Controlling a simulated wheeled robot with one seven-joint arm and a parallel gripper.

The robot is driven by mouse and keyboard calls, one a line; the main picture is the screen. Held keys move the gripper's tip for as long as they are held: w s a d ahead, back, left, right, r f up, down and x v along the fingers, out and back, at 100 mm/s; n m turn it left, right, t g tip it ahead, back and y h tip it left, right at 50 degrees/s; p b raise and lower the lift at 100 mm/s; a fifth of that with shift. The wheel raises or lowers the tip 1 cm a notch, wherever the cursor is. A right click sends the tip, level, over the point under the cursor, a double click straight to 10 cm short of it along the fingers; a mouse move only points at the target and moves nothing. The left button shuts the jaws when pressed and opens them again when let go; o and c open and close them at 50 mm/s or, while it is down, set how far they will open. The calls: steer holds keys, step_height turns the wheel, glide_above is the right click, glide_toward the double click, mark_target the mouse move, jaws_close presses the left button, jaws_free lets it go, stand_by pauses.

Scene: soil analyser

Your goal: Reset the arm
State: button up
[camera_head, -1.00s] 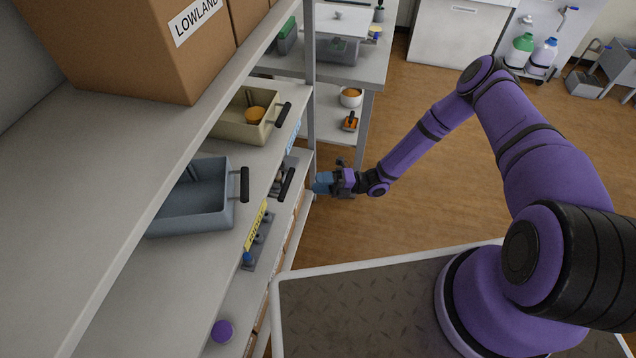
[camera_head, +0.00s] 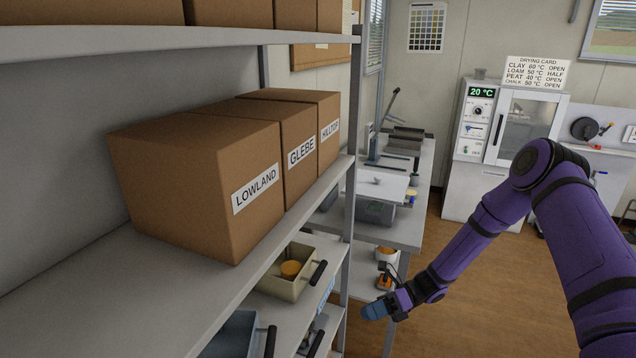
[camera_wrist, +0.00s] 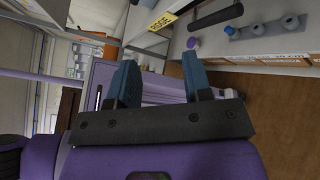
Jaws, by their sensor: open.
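My purple arm (camera_head: 479,232) reaches from the right side of the head view down to my gripper (camera_head: 376,310), which is beside the front of the shelving unit. In the wrist view my gripper (camera_wrist: 158,85) shows two blue fingers spread apart, with nothing between them. It is clear of the shelf's trays and boxes.
Boxes marked LOWLAND (camera_head: 200,185), GLEBE (camera_head: 290,140) and HILLTOP (camera_head: 328,125) stand on the shelf. A beige tray (camera_head: 284,283) and grey tray (camera_head: 232,338) sit below. A workbench (camera_head: 405,228) and drying oven (camera_head: 515,130) stand behind. Floor (camera_head: 480,315) is open at right.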

steer(key=s+d+r+n+t+h, duration=0.1)
steer(key=s+d+r+n+h, duration=0.3)
steer(key=r, duration=0.6)
steer(key=s+d+r+n+t+h, duration=0.1)
steer(key=d+r+n+h, duration=0.15)
steer(key=r+n, duration=0.55)
steer(key=s+d+r+n+t+h, duration=0.1)
steer(key=s+d+r+n+h, duration=0.2)
steer(key=r, duration=0.9)
steer(key=s+d+r+n+t+h, duration=0.3)
steer(key=s+r+n+t, duration=0.1)
steer(key=s+r, duration=0.3)
steer(key=s+d+r+n+t+h, duration=0.3)
steer(key=s+r, duration=0.5)
steer(key=s, duration=0.4)
steer(key=shift+d+r+n+t, duration=0.15)
steer(key=shift+d+n+t, duration=0.35)
steer(key=shift+n, duration=0.7)
steer(key=shift+a, duration=0.1)
